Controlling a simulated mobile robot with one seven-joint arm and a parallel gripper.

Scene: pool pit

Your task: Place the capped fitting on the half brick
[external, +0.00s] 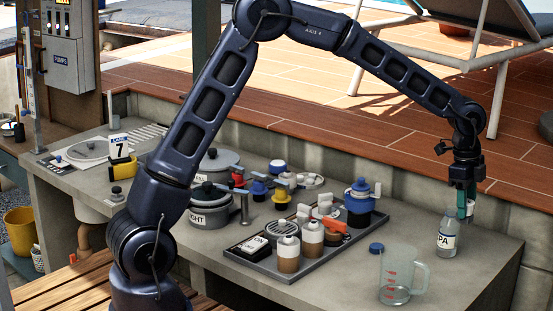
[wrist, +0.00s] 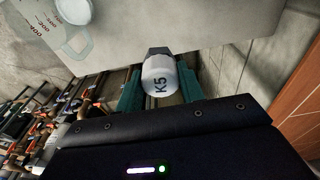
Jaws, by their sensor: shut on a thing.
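My gripper (external: 464,205) hangs at the right end of the counter, fingers pointing down. In the wrist view its teal fingers (wrist: 160,92) are shut on a white capped piece (wrist: 160,78) marked K5, with a dark collar beyond it; I take this as the capped fitting. In the external view the fingers mostly hide it. I cannot pick out the half brick for certain in either view.
A clear measuring jug (external: 398,275) stands at the front right, with a blue cap (external: 376,249) beside it. A dark tray (external: 262,269) of crowded parts lies left of it. Grey pots (external: 210,212) stand farther left. Bare counter (external: 460,275) lies right of the jug.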

